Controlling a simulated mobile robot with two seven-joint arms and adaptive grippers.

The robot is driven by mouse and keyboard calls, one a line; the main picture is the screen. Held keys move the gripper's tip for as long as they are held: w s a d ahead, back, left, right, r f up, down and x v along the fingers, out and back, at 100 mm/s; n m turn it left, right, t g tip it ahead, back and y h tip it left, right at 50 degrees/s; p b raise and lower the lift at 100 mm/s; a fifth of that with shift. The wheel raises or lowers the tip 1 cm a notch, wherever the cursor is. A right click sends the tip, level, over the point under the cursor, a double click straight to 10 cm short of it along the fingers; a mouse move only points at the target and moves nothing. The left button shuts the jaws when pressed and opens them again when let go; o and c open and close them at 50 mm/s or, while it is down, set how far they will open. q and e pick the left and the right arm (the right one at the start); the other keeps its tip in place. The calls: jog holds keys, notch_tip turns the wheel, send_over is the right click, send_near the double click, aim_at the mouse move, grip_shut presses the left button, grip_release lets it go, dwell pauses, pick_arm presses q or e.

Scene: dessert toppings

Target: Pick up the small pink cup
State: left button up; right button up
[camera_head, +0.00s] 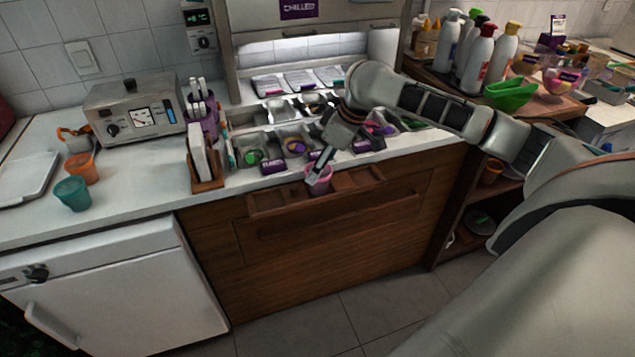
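The small pink cup (321,186) is at the front edge of the counter, by the wooden ledge below the topping trays. My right gripper (319,178) comes down from above with its fingers at the cup. One finger covers part of the cup's front. I cannot tell whether the fingers grip the wall or only stand around it. My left gripper is not in view.
A teal cup (72,194) and an orange cup (82,168) stand on the left counter (130,205). Topping trays with purple labels (273,166) lie just behind the pink cup. A wooden holder (206,180) stands to the left. Bottles (477,55) crowd the right shelf.

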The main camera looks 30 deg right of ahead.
jog(key=x, duration=0.2)
jog(key=b+x, duration=0.1)
jog(key=x, duration=0.1)
jog(key=shift+d, duration=0.2)
jog(key=shift+c, duration=0.2)
jog(key=c, duration=1.1)
jog(key=shift+r, duration=0.15)
